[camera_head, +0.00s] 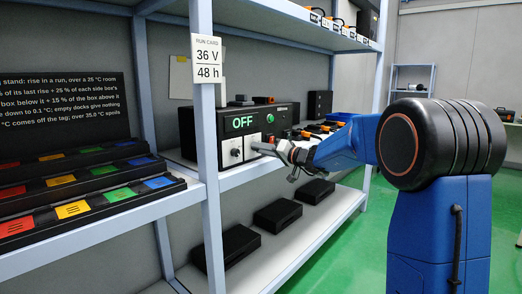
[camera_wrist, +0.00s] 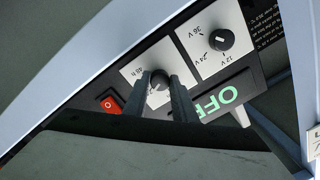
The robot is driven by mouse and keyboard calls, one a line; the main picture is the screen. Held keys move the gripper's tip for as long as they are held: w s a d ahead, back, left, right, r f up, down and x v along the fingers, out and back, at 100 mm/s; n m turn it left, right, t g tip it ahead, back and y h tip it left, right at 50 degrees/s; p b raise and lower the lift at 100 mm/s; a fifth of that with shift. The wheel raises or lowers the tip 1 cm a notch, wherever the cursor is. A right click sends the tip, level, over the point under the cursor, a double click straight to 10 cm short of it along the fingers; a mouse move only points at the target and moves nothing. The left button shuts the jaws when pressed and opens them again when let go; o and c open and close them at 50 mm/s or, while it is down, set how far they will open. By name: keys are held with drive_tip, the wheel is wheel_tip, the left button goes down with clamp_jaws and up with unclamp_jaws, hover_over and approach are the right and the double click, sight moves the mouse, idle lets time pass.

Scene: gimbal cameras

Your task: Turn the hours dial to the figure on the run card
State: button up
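The run card (camera_head: 207,64) on the shelf post reads "36 V" and "48 h". The hours dial (camera_wrist: 159,82) is a dark round knob on a white plate; a "48 h" label shows at its upper left in the wrist view. Its pointer and other figures are hidden or too small to read. My gripper (camera_wrist: 161,78) has its two fingers apart, one on each side of this knob; I cannot tell whether they touch it. In the head view my gripper (camera_head: 264,147) reaches the front of the black control box (camera_head: 204,124).
The volts dial (camera_wrist: 222,40), with 12, 24 and 36 V marks, sits close beside the hours dial. A red rocker switch (camera_wrist: 110,103) is on the other side. The green display (camera_head: 243,122) reads "OFF". The shelf post (camera_head: 207,180) stands left of my arm.

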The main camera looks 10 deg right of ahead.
drive_tip(key=shift+m, duration=0.4)
drive_tip(key=m, duration=1.3)
drive_tip(key=shift+f+m, duration=0.1)
drive_tip(key=shift+m, duration=0.2)
idle(0.4)
drive_tip(key=o, duration=1)
drive_tip(key=shift+o, duration=0.2)
drive_tip(key=shift+s, duration=0.15)
